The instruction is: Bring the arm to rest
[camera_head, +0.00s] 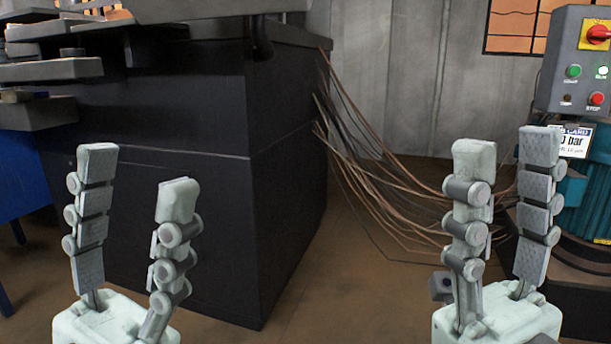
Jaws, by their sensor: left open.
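My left gripper (138,195) is at the lower left of the head view, its fingers pointing up. Its two fingers stand well apart and nothing is between them. My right gripper (506,170) is at the lower right, also pointing up, with a clear gap between its fingers and nothing held. Both are pale with grey jointed pads. The arm links behind the grippers are out of view. No flap discs can be made out.
A large dark machine cabinet (220,110) stands behind my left gripper. Loose brown cables (375,190) run from it toward the right. A control box (578,70) with buttons and a teal motor (590,200) stand behind my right gripper. Brown floor (340,285) shows between the grippers.

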